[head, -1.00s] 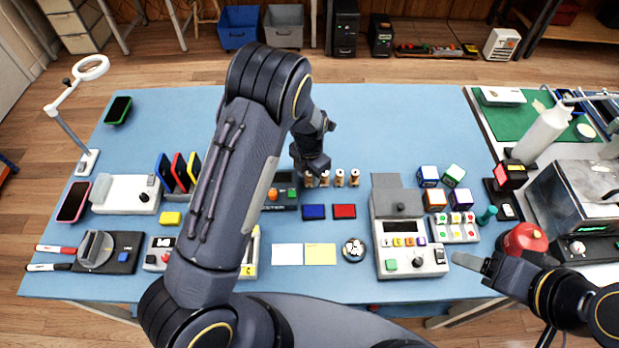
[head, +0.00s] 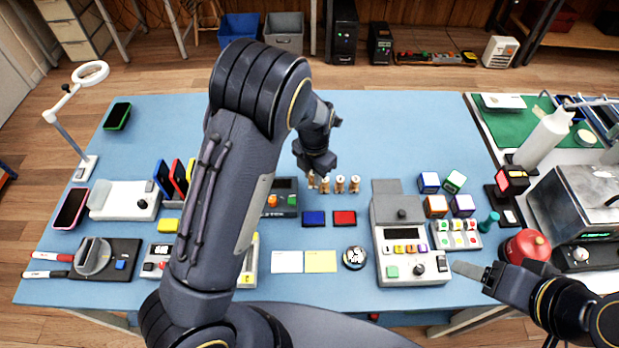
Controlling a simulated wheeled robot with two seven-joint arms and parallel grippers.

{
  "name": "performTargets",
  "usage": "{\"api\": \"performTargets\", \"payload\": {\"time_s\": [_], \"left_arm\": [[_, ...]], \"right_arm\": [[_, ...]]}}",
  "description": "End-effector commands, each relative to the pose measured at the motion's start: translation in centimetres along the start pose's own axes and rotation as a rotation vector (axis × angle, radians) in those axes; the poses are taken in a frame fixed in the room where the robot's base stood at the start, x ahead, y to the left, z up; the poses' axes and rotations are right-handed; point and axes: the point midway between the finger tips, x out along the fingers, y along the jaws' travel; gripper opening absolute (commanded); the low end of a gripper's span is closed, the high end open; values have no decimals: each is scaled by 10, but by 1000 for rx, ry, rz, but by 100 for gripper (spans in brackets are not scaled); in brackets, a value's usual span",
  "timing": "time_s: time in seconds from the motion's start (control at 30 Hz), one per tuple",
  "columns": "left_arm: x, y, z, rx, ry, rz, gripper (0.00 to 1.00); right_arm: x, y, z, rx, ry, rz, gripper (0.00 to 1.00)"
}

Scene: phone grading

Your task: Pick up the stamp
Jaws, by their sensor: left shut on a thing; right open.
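Several small wooden-handled stamps stand in a row in the middle of the blue table; the middle stamp (head: 340,184) and the right-hand stamp (head: 354,184) show clear of the gripper. My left gripper (head: 314,174) is over the left end of the row, shut on a stamp (head: 311,180) that is mostly hidden by the fingers. I cannot tell whether that stamp is off the table. My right gripper (head: 472,271) is open and empty at the front right, beside the grey device.
Blue (head: 313,218) and red (head: 344,217) ink pads lie in front of the stamps. White (head: 287,262) and yellow (head: 320,261) cards lie nearer. A grey device (head: 413,270) stands right of them. The table behind the stamps is clear.

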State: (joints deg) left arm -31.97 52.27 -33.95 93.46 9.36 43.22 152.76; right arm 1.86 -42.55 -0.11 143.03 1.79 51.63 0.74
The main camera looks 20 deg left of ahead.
Motion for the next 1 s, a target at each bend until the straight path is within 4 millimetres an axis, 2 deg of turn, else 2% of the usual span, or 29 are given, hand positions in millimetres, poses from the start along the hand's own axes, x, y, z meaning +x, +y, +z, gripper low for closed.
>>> {"api": "performTargets", "payload": {"time_s": [0.17, 0.3, 0.5, 0.7, 1.0], "left_arm": [[-37, -31, -5, 4, -7, 1, 0], [-51, -66, -12, 5, -3, 0, 0], [-67, -100, -20, 3, -1, 0, 0], [-75, -115, -23, -1, -1, 0, 0], [-76, -118, -24, -2, 0, 0, 0]], "right_arm": [[7, 3, 4, 0, 0, 0, 67], [12, 6, 6, 0, 0, 0, 67], [16, 7, 8, 0, 0, 0, 67], [17, 8, 9, 0, 0, 0, 67], [17, 8, 9, 0, 0, 0, 67]]}}
